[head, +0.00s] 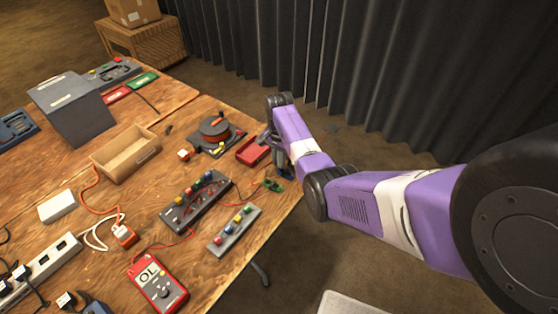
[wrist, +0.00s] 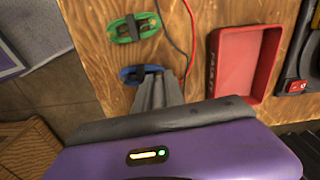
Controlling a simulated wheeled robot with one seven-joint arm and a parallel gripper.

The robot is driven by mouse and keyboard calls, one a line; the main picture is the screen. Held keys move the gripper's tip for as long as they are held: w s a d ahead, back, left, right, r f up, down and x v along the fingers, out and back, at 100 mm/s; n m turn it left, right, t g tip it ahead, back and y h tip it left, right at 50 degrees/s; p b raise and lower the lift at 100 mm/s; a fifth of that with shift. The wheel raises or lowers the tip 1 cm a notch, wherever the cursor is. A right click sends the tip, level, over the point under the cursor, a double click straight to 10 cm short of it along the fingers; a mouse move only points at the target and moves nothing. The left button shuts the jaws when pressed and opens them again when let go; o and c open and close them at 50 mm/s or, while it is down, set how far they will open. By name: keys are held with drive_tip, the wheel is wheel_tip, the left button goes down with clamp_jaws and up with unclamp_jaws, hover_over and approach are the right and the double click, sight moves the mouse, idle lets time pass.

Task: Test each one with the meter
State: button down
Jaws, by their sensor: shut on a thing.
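My gripper (wrist: 158,84) points down at the table's right edge, beside the red tray; it also shows in the head view (head: 283,170). Its jaws are shut on a small blue loop-shaped piece with a dark middle (wrist: 137,73), partly hidden by the fingers. A similar green piece (wrist: 134,28) lies on the wood close by; it also shows in the head view (head: 273,186). The red meter (head: 158,284) lies at the table's front and its screen reads "OL". A grey block with coloured posts (head: 197,201) stands behind it, with red leads near it.
The red tray (wrist: 215,70) looks empty. A grey strip with coloured knobs (head: 234,231), a wooden box (head: 126,155), a cable reel (head: 214,130) and a power strip (head: 38,269) crowd the table. A red and a black wire (wrist: 188,35) cross near my gripper. Floor lies beyond the edge.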

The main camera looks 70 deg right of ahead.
drive_tip(key=shift+f, duration=0.1)
drive_tip(key=c, duration=1.3)
unclamp_jaws()
drive_tip(key=o, duration=0.3)
drive_tip(key=shift+r+p, duration=3.15)
drive_tip(key=shift+r, duration=0.65)
drive_tip(key=shift+a+f, duration=0.1)
